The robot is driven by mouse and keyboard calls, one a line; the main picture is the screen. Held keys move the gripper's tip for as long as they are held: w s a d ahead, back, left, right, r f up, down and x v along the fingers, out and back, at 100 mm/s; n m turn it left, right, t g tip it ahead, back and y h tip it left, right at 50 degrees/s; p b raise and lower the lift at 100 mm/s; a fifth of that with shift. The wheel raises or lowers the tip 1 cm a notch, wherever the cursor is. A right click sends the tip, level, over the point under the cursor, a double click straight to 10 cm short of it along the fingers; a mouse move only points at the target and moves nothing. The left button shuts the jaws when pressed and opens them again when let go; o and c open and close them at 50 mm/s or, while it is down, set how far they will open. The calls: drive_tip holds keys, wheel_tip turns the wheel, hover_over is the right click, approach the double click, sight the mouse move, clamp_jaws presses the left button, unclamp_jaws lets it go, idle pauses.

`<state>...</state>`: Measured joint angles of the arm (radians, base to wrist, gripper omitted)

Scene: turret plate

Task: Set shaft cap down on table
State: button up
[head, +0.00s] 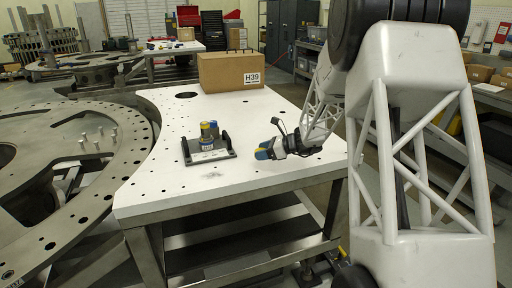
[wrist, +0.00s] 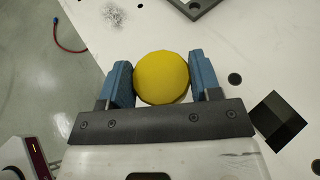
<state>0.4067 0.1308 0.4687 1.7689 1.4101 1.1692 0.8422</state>
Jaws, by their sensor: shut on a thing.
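My gripper (head: 264,151) is low over the right part of the white table (head: 230,112), near its front edge. In the wrist view my gripper (wrist: 162,82) has its two blue fingers closed on the sides of a round yellow shaft cap (wrist: 162,76). In the head view the cap is only a small yellow spot at the fingertips. I cannot tell whether the cap touches the table. A dark fixture (head: 208,150) with upright cylinders, one yellow-topped and one blue-topped, stands to the left of my gripper.
A cardboard box (head: 230,72) marked H39 stands at the back of the table. A large metal ring with holes (head: 120,125) lies along the table's left side. The table top has several holes. The white surface between fixture and box is clear.

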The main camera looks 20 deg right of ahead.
drive_tip(key=w+d, duration=0.1)
drive_tip(key=w, duration=0.4)
drive_tip(key=w+d+f, duration=0.1)
drive_tip(key=w, duration=0.4)
drive_tip(key=w+d, duration=0.1)
drive_tip(key=w, duration=0.4)
drive_tip(key=shift+w+f, duration=0.1)
drive_tip(key=shift+f, duration=0.15)
drive_tip(key=shift+f, duration=1.75)
drive_tip(key=shift+f, duration=0.4)
